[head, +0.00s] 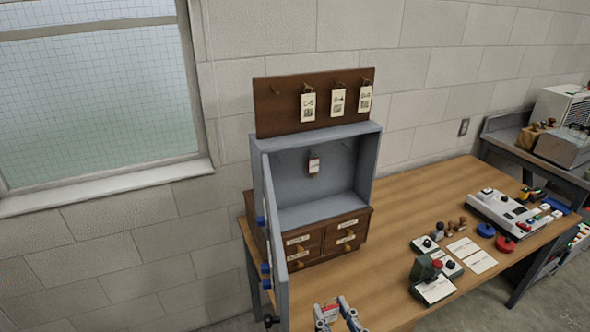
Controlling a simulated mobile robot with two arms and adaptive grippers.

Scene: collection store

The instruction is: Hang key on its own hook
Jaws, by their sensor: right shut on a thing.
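My right gripper (338,314) is at the bottom edge of the head view, in front of the cabinet, partly cut off. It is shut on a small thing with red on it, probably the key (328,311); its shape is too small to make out. A dark wooden hook board (285,118) stands on top of the cabinet (367,165). Its left peg (275,90) is bare. The other pegs carry paper tags (308,107), (338,102), (365,98). My left gripper is out of view.
The cabinet door (275,235) stands open toward me on the left. Wooden drawers (326,237) lie below the cabinet. The table (408,205) is clear right of the cabinet; stamps, cards (480,261) and a grey device (500,212) lie farther right.

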